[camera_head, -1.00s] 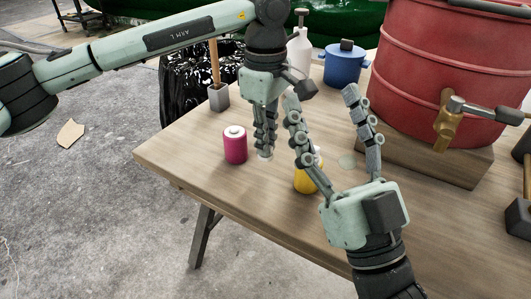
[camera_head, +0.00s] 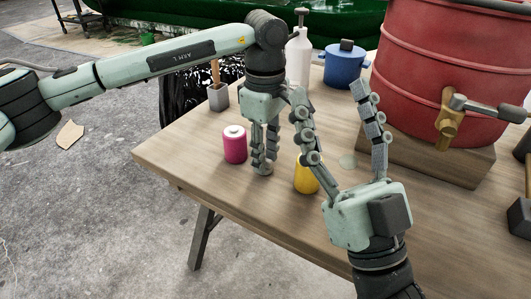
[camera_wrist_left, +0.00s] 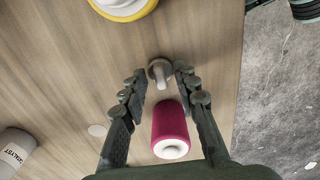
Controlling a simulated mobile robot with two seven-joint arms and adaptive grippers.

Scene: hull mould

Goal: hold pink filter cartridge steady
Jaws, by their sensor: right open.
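The pink filter cartridge (camera_head: 235,145) stands upright on the wooden table, with a pale top. My left gripper (camera_head: 265,160) points down just right of it, fingers low over the table. In the left wrist view the cartridge (camera_wrist_left: 171,125) shows below the fingertips (camera_wrist_left: 159,74). A small grey metal fitting (camera_wrist_left: 160,70) sits between the fingertips, which stand apart; whether they touch it is unclear. My right gripper (camera_head: 335,125) is open and empty, pointing away over the table, its left finger overlapping the left gripper in the picture.
A yellow cartridge (camera_head: 304,178) stands behind my right gripper's left finger. The near-left tabletop is clear.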

